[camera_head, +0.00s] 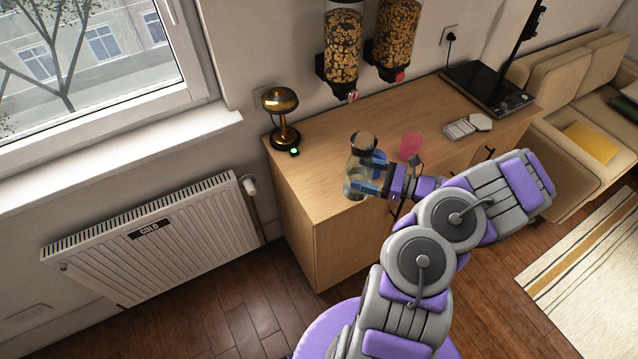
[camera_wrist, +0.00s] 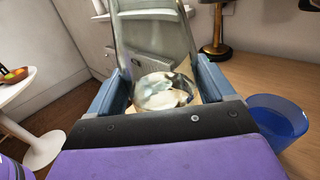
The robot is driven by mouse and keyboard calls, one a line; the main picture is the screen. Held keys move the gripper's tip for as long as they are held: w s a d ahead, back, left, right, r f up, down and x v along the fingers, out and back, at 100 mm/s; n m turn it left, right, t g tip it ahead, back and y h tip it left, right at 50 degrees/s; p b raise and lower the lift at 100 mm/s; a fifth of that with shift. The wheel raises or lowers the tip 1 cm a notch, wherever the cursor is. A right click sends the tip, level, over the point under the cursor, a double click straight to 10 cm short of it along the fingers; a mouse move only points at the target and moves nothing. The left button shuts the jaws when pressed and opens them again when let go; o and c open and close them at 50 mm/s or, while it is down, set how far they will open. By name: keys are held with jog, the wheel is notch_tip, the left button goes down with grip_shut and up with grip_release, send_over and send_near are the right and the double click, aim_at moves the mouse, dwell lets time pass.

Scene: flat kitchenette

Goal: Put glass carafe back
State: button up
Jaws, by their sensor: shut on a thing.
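The glass carafe (camera_head: 358,153), clear with a dark collar at its neck, is upright at the left part of the wooden cabinet, near its front edge. My gripper (camera_head: 365,188) reaches it from the right, with its blue fingers on the lower body. In the wrist view the carafe (camera_wrist: 152,45) stands between the two fingers of my gripper (camera_wrist: 158,88), which is shut on it. Its top is cut off there. I cannot tell whether its base touches the cabinet top.
A blue cup (camera_wrist: 277,120) stands close beside my gripper, and a pink cup (camera_head: 411,144) is further right. A brass lamp (camera_head: 282,115) stands at the back left. Cereal dispensers (camera_head: 343,45) hang above. The cabinet top (camera_head: 318,150) is clear between lamp and carafe.

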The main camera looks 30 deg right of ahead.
jog(key=shift+s+d+f, duration=0.1)
jog(key=shift+s+f, duration=0.25)
jog(key=shift+s, duration=0.35)
jog(key=w, duration=0.1)
jog(key=w+f+b, duration=0.1)
jog(key=w, duration=0.1)
jog(key=w+a, duration=0.1)
jog(key=w, duration=0.1)
jog(key=shift+w+a+f+b, duration=0.1)
jog(key=shift+f+b, duration=0.05)
jog(key=shift+b, duration=0.15)
jog(key=w+a+f+b, duration=0.1)
jog(key=w, duration=0.1)
jog(key=w+a+f+b, duration=0.1)
jog(key=w+a, duration=0.1)
jog(key=w, duration=0.1)
jog(key=w+a+f+b, duration=0.1)
jog(key=w+a, duration=0.1)
jog(key=w, duration=0.1)
jog(key=shift+a+f, duration=0.25)
jog(key=shift+w+a+f, duration=0.1)
jog(key=shift+a+f, duration=0.1)
jog(key=shift+f, duration=0.05)
jog(key=shift+a, duration=0.1)
